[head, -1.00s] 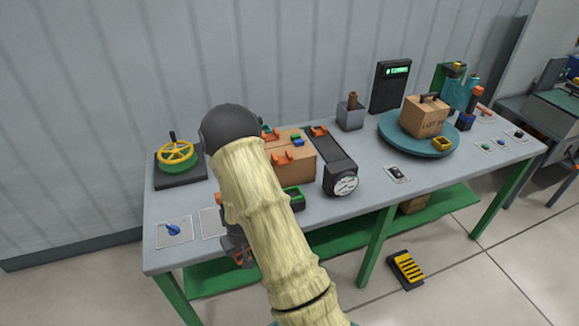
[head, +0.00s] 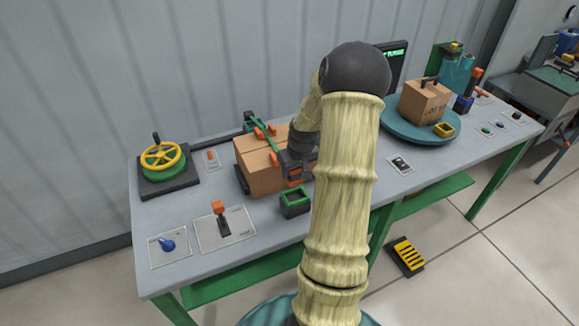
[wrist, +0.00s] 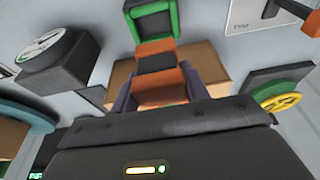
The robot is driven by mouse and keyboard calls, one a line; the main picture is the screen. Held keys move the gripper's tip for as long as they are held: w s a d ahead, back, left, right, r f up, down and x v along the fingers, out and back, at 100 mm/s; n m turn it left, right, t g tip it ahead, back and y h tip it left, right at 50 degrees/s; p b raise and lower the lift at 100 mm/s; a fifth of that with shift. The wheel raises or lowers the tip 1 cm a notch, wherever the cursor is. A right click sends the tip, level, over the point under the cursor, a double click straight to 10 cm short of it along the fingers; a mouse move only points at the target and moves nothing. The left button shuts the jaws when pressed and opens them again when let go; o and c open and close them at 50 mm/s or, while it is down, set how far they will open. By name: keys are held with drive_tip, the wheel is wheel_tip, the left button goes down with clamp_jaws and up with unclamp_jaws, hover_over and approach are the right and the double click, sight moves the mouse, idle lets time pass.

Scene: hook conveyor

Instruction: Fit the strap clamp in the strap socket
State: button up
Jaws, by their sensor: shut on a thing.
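The strap clamp (wrist: 155,64), a block with orange and black bands, is held between the fingers of my gripper (wrist: 156,92), which is shut on it. In the head view the clamp (head: 295,174) is at the front side of the carton. A green strap (head: 264,137) crosses the carton's top toward it. The strap socket (head: 295,203), a dark open box with a green rim, stands on the table just in front of the carton. It also shows in the wrist view (wrist: 128,22), directly beyond the clamp. I cannot tell whether they touch.
The carton (head: 254,170) has orange corner pieces. To the left are an orange-topped lever (head: 219,211), a blue knob (head: 167,245) and a yellow handwheel (head: 161,157). A turntable (head: 399,130) with a box is at right. A gauge (wrist: 46,50) shows in the wrist view.

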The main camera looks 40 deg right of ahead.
sight(296, 179)
drive_tip(key=shift+s, duration=0.15)
drive_tip(key=shift+f, duration=0.1)
drive_tip(key=b+x, duration=0.2)
drive_tip(key=x, duration=0.1)
drive_tip(key=b+x, duration=0.1)
drive_tip(key=b, duration=0.1)
drive_tip(key=shift+s+a+f, duration=0.1)
drive_tip(key=shift+s+f, duration=0.2)
drive_tip(key=shift+f, duration=0.05)
drive_tip(key=shift+s, duration=0.2)
drive_tip(key=shift+w, duration=0.15)
drive_tip(key=shift+s, duration=0.2)
drive_tip(key=shift+f, duration=0.35)
idle(1.1)
drive_tip(key=shift+f+b, duration=0.65)
drive_tip(key=shift+f, duration=0.45)
idle(0.6)
